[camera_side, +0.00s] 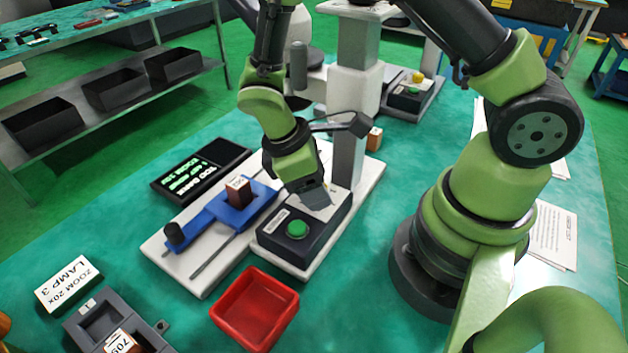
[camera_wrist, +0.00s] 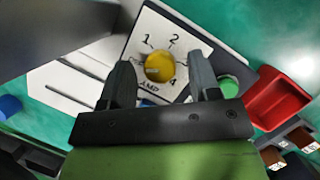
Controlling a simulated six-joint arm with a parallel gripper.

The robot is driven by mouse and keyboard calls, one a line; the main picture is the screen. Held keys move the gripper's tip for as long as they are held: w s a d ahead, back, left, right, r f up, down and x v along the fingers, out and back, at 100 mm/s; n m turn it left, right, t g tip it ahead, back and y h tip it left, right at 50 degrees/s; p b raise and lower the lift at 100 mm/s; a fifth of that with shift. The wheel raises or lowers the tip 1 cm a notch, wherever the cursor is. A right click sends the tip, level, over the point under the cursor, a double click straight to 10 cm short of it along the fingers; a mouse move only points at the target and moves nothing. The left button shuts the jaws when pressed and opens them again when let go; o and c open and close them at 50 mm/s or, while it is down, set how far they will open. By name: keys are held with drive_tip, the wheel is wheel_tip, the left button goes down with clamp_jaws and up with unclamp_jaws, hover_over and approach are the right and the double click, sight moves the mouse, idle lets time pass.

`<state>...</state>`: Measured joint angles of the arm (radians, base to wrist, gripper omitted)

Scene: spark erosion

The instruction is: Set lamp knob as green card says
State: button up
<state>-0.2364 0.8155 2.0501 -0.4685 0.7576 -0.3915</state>
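The yellow lamp knob (camera_wrist: 158,67) sits on a white dial plate marked 1, 2 and 4, with LAMP printed below. The 3 is not visible, and the knob's setting is hard to read. My gripper (camera_wrist: 162,72) is open, its fingers apart on either side of the knob with gaps showing. In the side view my gripper (camera_side: 318,198) is low over the control box (camera_side: 300,238) and hides the knob. A white-faced card (camera_side: 69,286) at lower left reads ZOOM 20x, LAMP 3. No clearly green card shows.
A green button (camera_side: 297,229) is on the same box. A red tray (camera_side: 254,308) stands in front. A black screen with green text (camera_side: 187,178) lies behind the blue stage (camera_side: 222,216). The microscope column (camera_side: 349,140) rises close behind my gripper.

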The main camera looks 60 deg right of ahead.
drive_tip(key=c, duration=0.8)
drive_tip(key=shift+m, duration=0.4)
drive_tip(key=shift+w+d+m+g+y, duration=0.1)
drive_tip(key=shift+m+g+y, duration=0.3)
drive_tip(key=shift+m, duration=0.9)
drive_tip(key=shift+d+m+g+y, duration=0.1)
drive_tip(key=shift+m+y, duration=0.6)
drive_tip(key=shift+m, duration=0.6)
drive_tip(key=o, duration=0.9)
drive_tip(key=shift+r, duration=0.1)
